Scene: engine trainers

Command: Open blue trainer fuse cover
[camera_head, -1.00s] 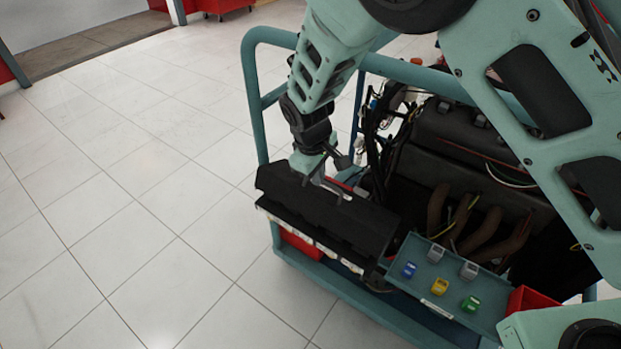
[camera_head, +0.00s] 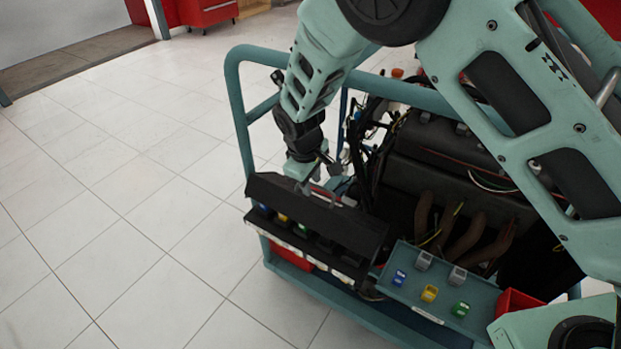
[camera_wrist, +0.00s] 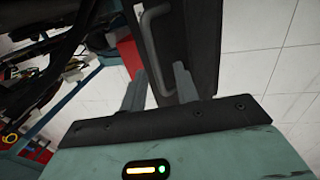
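The black fuse cover (camera_head: 345,222) is on the box at the front left corner of the blue-green trainer frame (camera_head: 235,110). It is tilted up, leaving a gap along its front edge. Blue, yellow and green fuses (camera_head: 283,217) show in the gap. My gripper (camera_head: 308,188) is at the handle on top of the cover. In the wrist view, the cover (camera_wrist: 192,35) and its grey handle (camera_wrist: 153,40) lie ahead of my gripper (camera_wrist: 160,82). Its fingers are apart, with the handle's lower end between them and a gap showing.
A tray (camera_head: 395,300) with blue, yellow, green and grey fuses sits right of the fuse box. A red bin (camera_head: 517,300) is beside it. The dark engine (camera_head: 450,165) with wires and pipes stands behind. The tiled floor (camera_head: 110,235) at left is clear.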

